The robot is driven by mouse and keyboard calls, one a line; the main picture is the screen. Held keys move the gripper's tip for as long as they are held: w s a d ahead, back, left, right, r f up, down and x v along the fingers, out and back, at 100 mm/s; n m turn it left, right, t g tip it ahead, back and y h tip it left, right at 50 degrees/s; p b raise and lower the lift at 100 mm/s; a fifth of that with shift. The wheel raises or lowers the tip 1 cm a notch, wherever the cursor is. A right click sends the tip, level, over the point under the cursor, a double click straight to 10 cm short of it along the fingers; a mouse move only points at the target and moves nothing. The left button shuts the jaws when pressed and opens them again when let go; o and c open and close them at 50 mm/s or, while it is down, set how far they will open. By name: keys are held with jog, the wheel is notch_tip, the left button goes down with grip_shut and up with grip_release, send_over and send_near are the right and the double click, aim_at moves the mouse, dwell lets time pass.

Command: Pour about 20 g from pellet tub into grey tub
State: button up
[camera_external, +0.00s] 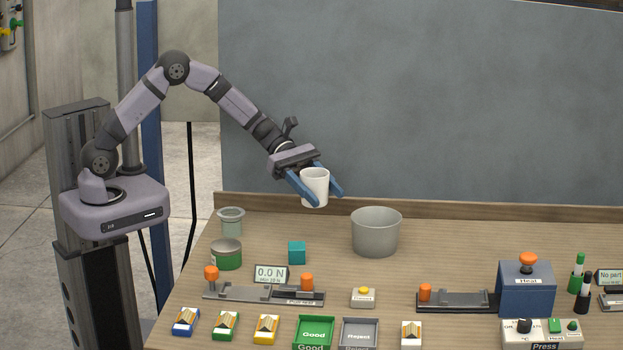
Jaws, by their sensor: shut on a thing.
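My gripper (317,194) is shut on a white tub (315,188), with one blue finger on each side of it. The white tub looks like the pellet tub, but no label or pellets can be made out. It is held in the air, close to upright, above the back of the table. The larger grey tub (376,236) stands upright on the table, lower and to the right of the held tub. The two tubs are apart. The inside of the grey tub shows plain grey, and its floor is hard to see.
A glass jar (231,222), a green-banded tin (226,255) and a teal cube (297,253) stand left of the grey tub. Fixtures with orange knobs, small boxes and the Good tray (314,333) line the front.

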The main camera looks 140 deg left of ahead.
jog(key=w+a+r+n+y+b, duration=0.35)
jog(key=w+a+r+b, duration=0.3)
jog(key=w+a, duration=0.5)
jog(key=s+a+f+n+g+y+b, duration=0.1)
jog(key=s+a+f+n+y+b, duration=0.1)
jog(key=f, duration=0.1)
jog(key=s+a+f+n+g+y+b, duration=0.2)
jog(key=f+y+b, duration=0.1)
jog(key=s+a+f+n+g+y+b, duration=0.2)
jog(key=s+a+f+n+b, duration=0.1)
jog(key=shift+f, duration=0.25)
jog(key=shift+w+d+r, duration=0.1)
jog(key=shift+w, duration=0.05)
